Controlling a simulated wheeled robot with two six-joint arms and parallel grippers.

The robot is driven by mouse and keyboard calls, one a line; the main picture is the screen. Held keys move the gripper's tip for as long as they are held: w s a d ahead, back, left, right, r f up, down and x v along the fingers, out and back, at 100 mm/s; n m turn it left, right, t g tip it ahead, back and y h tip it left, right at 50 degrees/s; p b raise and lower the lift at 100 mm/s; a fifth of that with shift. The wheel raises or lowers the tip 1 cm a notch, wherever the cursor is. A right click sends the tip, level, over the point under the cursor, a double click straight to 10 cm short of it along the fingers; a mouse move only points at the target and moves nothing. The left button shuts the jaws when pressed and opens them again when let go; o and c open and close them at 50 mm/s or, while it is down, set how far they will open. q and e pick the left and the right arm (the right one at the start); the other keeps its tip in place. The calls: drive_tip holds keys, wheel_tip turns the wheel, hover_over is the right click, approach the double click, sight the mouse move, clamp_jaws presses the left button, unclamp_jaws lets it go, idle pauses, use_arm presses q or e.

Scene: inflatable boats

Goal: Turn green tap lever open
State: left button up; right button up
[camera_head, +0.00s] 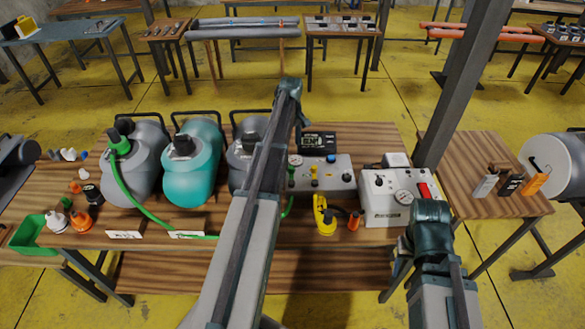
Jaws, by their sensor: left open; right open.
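A green fitting (118,143) sits on the cap of the left grey jug (146,165), with a green hose (137,204) running from it along the table front and behind my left arm. I cannot make out a tap lever for sure; a small green part shows on the grey control box (325,175), too small to tell. My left gripper (299,118) is open, above the back of the table near the black digital display (318,143). My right gripper (424,236) is open, at the table's front right, by the white gauge box (391,196). Its jaws are hard to see.
A teal jug (192,163) and another grey jug (240,160) stand on the table, the latter partly hidden by my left arm. A grey post (463,85) rises behind the right side. A green tray (35,234) stands far left.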

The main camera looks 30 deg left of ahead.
sight(291, 167)
use_arm(q)
wheel_tip(291, 167, down, 12)
drive_tip(key=b, duration=1.1)
drive_tip(key=shift+c, duration=0.2)
clamp_jaws()
